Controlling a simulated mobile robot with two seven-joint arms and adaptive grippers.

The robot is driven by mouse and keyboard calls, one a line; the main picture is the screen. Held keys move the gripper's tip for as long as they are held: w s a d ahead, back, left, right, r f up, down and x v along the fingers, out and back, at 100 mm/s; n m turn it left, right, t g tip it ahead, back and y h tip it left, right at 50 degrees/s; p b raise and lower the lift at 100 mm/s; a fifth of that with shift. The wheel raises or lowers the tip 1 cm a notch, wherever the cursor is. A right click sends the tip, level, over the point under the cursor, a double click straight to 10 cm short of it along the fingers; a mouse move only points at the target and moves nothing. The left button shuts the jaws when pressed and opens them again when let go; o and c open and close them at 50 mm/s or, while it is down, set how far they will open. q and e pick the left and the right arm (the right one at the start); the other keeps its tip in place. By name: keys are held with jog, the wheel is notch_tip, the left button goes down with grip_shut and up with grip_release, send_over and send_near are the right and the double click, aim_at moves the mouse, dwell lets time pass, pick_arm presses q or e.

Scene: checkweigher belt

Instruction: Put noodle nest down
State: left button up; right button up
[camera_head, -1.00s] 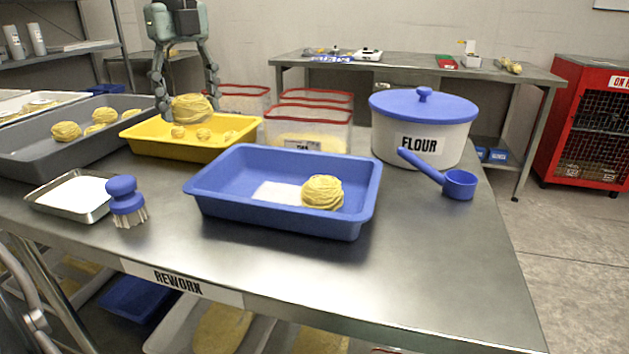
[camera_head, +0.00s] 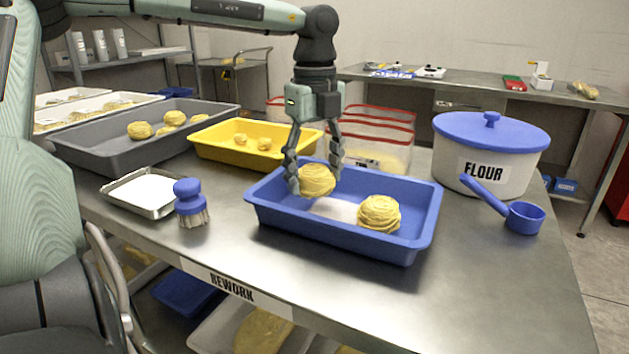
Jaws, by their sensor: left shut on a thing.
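My left gripper (camera_head: 315,184) is shut on a yellow noodle nest (camera_head: 317,180). It holds the nest over the left part of the blue tray (camera_head: 345,235), above a white patch (camera_head: 335,210) on the tray floor. I cannot tell whether the held nest touches the tray. A second noodle nest (camera_head: 379,214) sits in the right part of the same tray, apart from the held one. My right gripper is not in view.
A yellow tray (camera_head: 215,152) with small nests and a grey tray (camera_head: 90,158) with several nests lie to the left. A blue brush (camera_head: 189,200) and metal pan (camera_head: 143,193) are left of the blue tray. A flour tub (camera_head: 450,160) and blue scoop (camera_head: 524,217) are right.

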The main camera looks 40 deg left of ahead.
aim_at(314, 188)
pick_arm(q)
jog(key=shift+f, duration=1)
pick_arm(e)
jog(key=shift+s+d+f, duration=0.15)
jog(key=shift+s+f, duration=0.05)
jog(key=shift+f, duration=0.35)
pick_arm(q)
jog(key=shift+f, duration=0.1)
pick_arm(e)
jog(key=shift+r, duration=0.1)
pick_arm(q)
jog(key=shift+f+b, duration=0.2)
jog(key=shift+b, duration=0.15)
jog(key=shift+f+b, duration=0.25)
jog(key=shift+b, duration=0.05)
jog(key=o, duration=1.2)
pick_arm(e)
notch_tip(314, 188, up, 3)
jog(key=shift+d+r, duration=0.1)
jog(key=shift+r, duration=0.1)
